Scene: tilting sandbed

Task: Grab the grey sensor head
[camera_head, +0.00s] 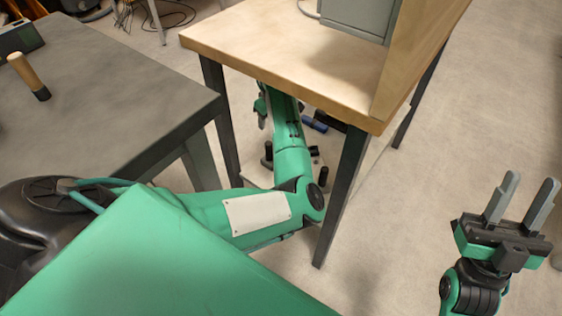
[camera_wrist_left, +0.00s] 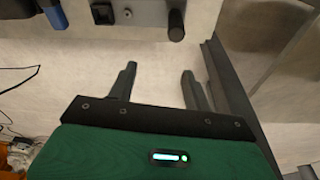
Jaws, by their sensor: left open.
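My left arm reaches under the wooden bench in the head view, and the tabletop hides most of its gripper. In the left wrist view my left gripper (camera_wrist_left: 158,72) is open, with nothing between its fingers. Past the fingertips, at the top edge, a grey block (camera_wrist_left: 147,12) is cut off by the frame; I cannot tell whether it is the sensor head. A black cylinder (camera_wrist_left: 176,25) stands at its right end. My right gripper (camera_head: 531,180) is open and empty at the right of the head view, over the floor.
The wooden bench (camera_head: 250,45) has dark legs and a lower shelf (camera_wrist_left: 60,65) holding several small dark items and a blue one (camera_head: 314,124). A bench leg (camera_head: 343,195) stands close right of my left arm. A grey table (camera_head: 100,95) is at left.

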